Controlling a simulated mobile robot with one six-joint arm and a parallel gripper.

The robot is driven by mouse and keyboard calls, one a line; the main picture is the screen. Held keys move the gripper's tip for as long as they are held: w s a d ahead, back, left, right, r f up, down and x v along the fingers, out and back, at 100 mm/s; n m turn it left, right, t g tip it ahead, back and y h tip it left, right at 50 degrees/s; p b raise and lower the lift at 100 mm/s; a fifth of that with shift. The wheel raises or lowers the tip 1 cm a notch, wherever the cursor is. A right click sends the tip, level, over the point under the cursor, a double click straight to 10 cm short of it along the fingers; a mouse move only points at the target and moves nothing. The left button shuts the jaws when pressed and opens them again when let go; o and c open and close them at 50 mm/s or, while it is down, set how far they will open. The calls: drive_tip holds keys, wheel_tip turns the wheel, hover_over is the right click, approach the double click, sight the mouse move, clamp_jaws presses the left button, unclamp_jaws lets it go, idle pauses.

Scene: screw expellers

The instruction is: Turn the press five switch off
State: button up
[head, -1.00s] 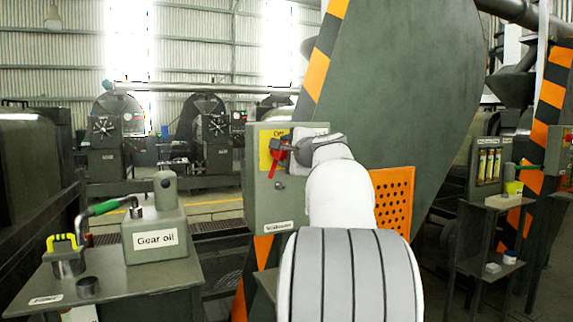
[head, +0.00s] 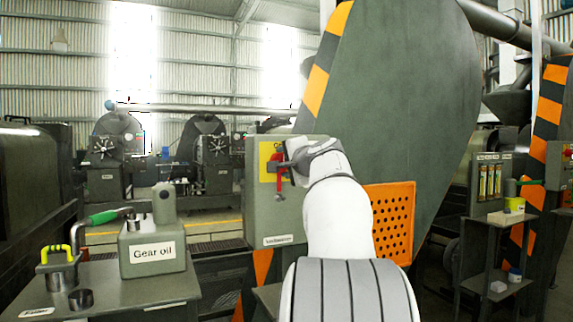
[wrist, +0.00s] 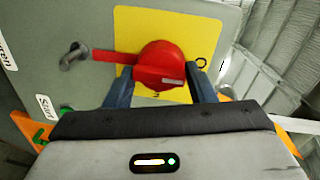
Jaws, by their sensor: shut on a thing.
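The switch is a red rotary knob (wrist: 160,66) on a yellow plate (wrist: 125,85), fixed to a grey-green control box (head: 262,222) in front of the large dark green guard. In the wrist view my gripper (wrist: 161,84) has one blue finger on each side of the knob and is shut on it. A red bar (wrist: 112,55) reaches left from the knob toward a grey metal loop (wrist: 72,56). An "O" mark shows right of the knob and another mark below it. In the head view my gripper (head: 297,161) partly hides the switch. The box's lower label is too small to read.
An orange perforated panel (head: 393,225) is right of my arm. A green button (wrist: 66,108) sits near a "Start" label (wrist: 45,104).

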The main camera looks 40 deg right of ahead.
drive_tip(key=shift+r, duration=0.35)
drive_tip(key=o, duration=0.9)
drive_tip(key=shift+a+f, duration=0.1)
drive_tip(key=shift+f, duration=0.1)
drive_tip(key=b+v, duration=0.1)
drive_tip(key=v, duration=0.6)
drive_tip(key=shift+s, duration=0.4)
